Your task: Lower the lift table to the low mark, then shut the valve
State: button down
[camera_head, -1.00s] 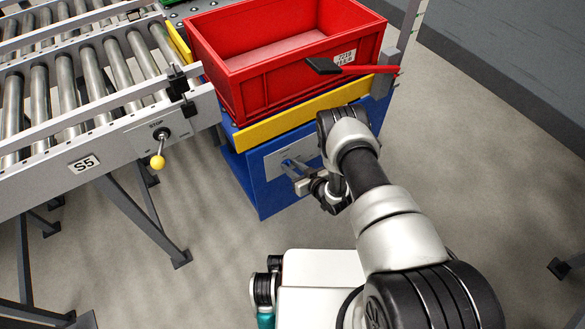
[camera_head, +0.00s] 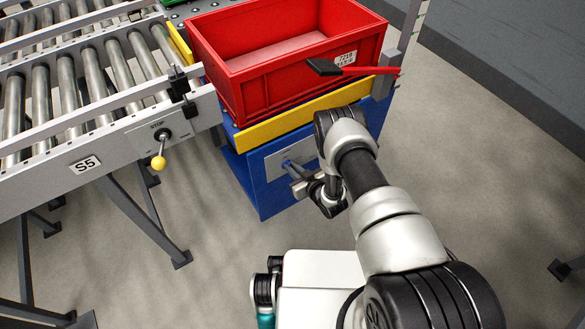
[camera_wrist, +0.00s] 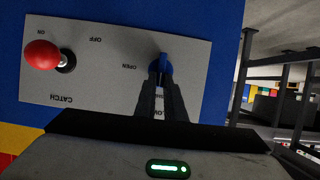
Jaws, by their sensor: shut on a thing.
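The lift table has a blue base (camera_head: 247,190) and a yellow edge (camera_head: 300,112), with a red crate (camera_head: 232,92) on top. A pale post with tick marks (camera_head: 417,30) stands at its right rear. On the base's front is a grey panel (camera_wrist: 110,88) with a blue valve lever (camera_wrist: 166,66). The word OPEN is printed upside down beside the lever. My gripper (camera_wrist: 162,80) is shut on this lever, with its fingers covering its lower part. It also shows in the head view at the panel (camera_head: 296,186). Other print is partly hidden by the fingers.
A red catch knob (camera_wrist: 42,54) is on the panel, with ON and OFF printed nearby. A red lever with a black grip (camera_head: 323,67) crosses the crate's front. A roller conveyor (camera_head: 85,165) with a yellow-tipped stop lever (camera_head: 158,162) stands left.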

jog(key=c, duration=1.8)
grip_release()
jog(key=shift+c, duration=0.2)
jog(key=p+v, duration=0.5)
jog(key=v, duration=1.2)
jog(key=shift+s, duration=0.25)
jog(key=shift+r, duration=0.1)
